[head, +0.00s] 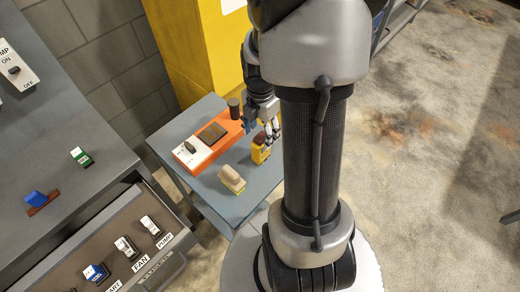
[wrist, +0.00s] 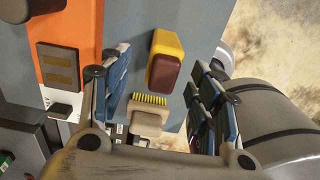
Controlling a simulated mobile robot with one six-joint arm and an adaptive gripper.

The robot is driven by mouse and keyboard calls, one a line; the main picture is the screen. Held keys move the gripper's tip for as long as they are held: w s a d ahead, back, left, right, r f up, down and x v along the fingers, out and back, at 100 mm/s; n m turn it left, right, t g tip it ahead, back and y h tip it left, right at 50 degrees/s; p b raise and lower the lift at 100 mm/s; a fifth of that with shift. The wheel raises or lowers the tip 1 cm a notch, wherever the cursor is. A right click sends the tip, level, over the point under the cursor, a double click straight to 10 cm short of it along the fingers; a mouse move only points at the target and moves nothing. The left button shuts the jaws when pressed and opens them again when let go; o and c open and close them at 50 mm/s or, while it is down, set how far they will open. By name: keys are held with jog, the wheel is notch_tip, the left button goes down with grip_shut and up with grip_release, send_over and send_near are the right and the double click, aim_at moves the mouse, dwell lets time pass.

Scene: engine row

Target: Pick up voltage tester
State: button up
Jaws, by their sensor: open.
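The voltage tester appears to be the small yellow block with a dark red-brown part (head: 260,152), on the right part of the small grey-blue table (head: 244,205). In the wrist view the tester (wrist: 166,58) lies between my two fingers, with a gap on either side. My gripper (head: 271,130) is open and empty, close above the tester in the head view. It also shows in the wrist view (wrist: 158,72), its fingers spread left and right. My arm hides part of the table's right side in the head view.
A brush with yellow bristles (head: 231,180) lies near the tester. A grey console with switches (head: 85,185) stands left, a yellow cabinet (head: 200,45) behind.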

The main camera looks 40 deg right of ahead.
aim_at(261, 147)
notch_tip(261, 147, down, 2)
jog(key=shift+f, duration=0.1)
jog(key=f+b, duration=0.1)
jog(key=f, duration=0.1)
jog(key=f+b, duration=0.1)
jog(key=f, duration=0.1)
jog(key=shift+s+a+f+b, duration=0.1)
jog(key=shift+s+a+b, duration=0.05)
jog(key=shift+s+b, duration=0.15)
jog(key=shift+w+f, duration=0.1)
jog(key=shift+f, duration=0.4)
jog(key=shift+r, duration=0.1)
jog(key=c, duration=1.3)
jog(key=shift+r, duration=0.1)
